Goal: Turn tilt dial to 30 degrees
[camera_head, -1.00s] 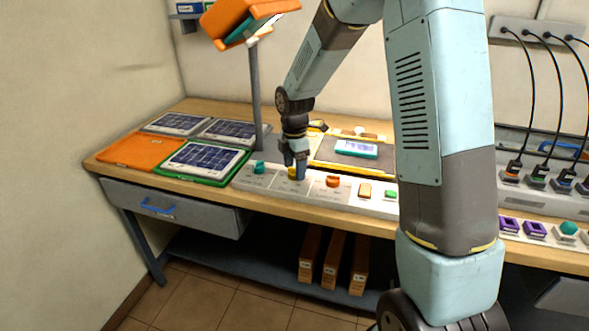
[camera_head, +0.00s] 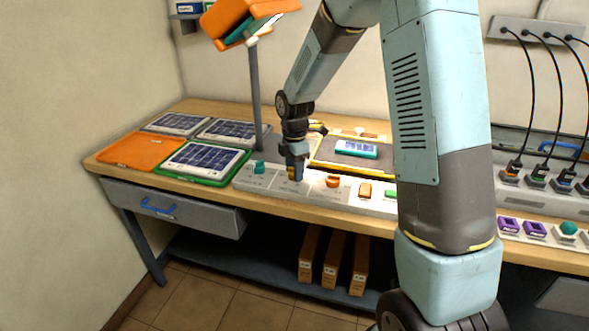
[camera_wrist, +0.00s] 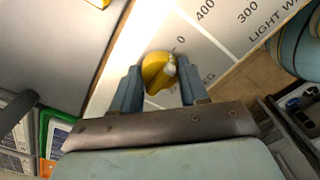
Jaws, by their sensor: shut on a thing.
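A yellow dial (camera_wrist: 158,72) with a pale pointer mark sits on the pale control panel (camera_head: 252,184). My gripper (camera_wrist: 160,92) is shut on the yellow dial, one blue-grey finger on each side of it in the wrist view. The pale mark points to the right, a little below level, in that view. A "0" and letters ending in "EG" are printed beside the dial; the rest of its scale is hidden or unreadable. In the head view my gripper (camera_head: 296,173) points down at the panel and hides most of the dial.
On the panel, a teal dial (camera_head: 260,167) stands left of my gripper and an orange dial (camera_head: 333,181) right. An orange button (camera_head: 365,190) lies farther right. A lamp post (camera_head: 255,100) stands close behind left.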

